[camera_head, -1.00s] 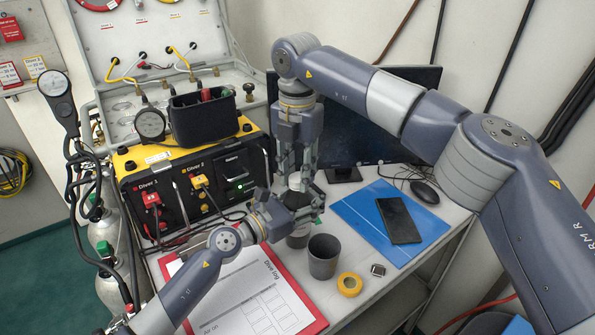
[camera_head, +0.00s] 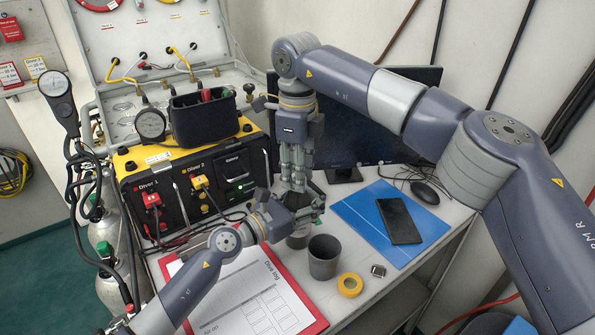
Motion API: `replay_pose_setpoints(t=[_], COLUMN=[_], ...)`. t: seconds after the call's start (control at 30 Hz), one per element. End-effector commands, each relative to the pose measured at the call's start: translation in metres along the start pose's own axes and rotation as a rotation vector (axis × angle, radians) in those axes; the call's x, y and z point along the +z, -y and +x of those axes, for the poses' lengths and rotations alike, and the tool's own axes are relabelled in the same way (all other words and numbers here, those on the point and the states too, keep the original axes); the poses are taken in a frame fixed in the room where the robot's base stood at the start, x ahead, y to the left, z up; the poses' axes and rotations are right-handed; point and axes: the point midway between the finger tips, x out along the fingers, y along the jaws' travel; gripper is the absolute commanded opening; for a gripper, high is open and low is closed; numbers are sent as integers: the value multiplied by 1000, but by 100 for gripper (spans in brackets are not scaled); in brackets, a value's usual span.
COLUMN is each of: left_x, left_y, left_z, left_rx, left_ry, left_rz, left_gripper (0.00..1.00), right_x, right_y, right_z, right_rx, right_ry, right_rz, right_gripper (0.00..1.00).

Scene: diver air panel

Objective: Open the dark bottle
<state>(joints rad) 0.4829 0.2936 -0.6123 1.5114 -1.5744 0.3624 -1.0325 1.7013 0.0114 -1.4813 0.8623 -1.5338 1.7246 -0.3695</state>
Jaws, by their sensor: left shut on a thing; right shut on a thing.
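The dark bottle (camera_head: 298,240) stands upright on the table and is mostly hidden by my grippers; only a dark grey lower part shows. My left gripper (camera_head: 304,208) reaches in from the left and is shut around the bottle's body. My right gripper (camera_head: 295,184) points straight down from above and is shut on the bottle's top. The cap is hidden between its fingers, so I cannot tell whether it has loosened.
A grey cup (camera_head: 324,258) stands close in front of the bottle, with yellow tape (camera_head: 349,285) beside it. A clipboard (camera_head: 262,300) lies front left. A phone (camera_head: 399,220) lies on a blue folder (camera_head: 362,215) at right. The diver panel (camera_head: 205,190) stands behind left.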

Motion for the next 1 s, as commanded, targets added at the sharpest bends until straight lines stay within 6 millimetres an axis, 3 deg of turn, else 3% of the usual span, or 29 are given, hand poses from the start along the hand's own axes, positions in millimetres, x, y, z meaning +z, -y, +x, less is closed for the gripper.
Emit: replay_pose_setpoints(t=[1.0], left_x=[-1], left_y=[2], left_z=[1], left_rx=[-3], left_ry=[-1], left_rz=[-1], left_gripper=[0], right_x=[0], right_y=[-2], right_z=[-1], right_rx=[1], right_ry=[4], right_rz=[-1673], right_gripper=[0])
